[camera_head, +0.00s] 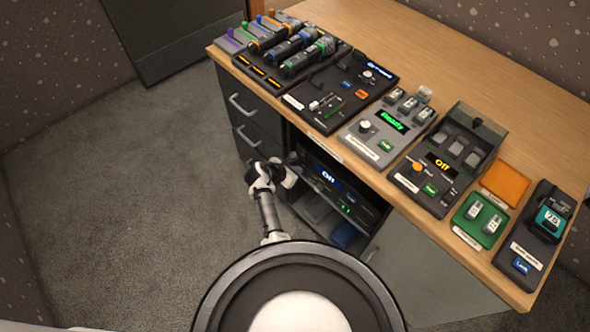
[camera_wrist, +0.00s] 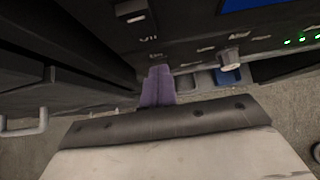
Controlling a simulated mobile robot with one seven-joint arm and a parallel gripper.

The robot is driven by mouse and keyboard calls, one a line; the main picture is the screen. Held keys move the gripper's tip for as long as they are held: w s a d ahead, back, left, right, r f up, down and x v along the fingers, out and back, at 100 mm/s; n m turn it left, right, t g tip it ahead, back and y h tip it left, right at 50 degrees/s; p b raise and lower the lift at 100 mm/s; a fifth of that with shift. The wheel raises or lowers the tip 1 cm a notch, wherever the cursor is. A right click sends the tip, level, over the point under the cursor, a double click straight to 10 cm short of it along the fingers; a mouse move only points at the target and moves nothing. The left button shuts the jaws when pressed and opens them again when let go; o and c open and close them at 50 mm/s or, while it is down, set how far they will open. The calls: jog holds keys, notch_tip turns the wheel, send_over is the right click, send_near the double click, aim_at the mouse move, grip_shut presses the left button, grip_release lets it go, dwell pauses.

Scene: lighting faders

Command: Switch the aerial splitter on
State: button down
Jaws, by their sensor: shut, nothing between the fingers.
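A black rack unit (camera_head: 335,182) sits in the open bay under the desk, with a lit blue display and green lights. It may be the aerial splitter; its label is too small to read. In the wrist view its dark front panel (camera_wrist: 190,40) shows a light switch or button (camera_wrist: 133,12), a grey knob (camera_wrist: 230,60) and green lights at right. My gripper (camera_head: 287,172) is at the left end of this unit in the head view. In the wrist view its purple fingers (camera_wrist: 157,85) are shut and empty, close below the panel. Contact cannot be told.
Dark drawers (camera_head: 243,118) with handles stand left of the bay, close beside my gripper. Grey and blue bins (camera_head: 345,236) are below the unit. The wooden desk top (camera_head: 440,60) carries several other control boxes. The carpet (camera_head: 120,200) at left is clear.

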jog(key=shift+r+p, duration=0.8)
jog(key=shift+p, duration=0.25)
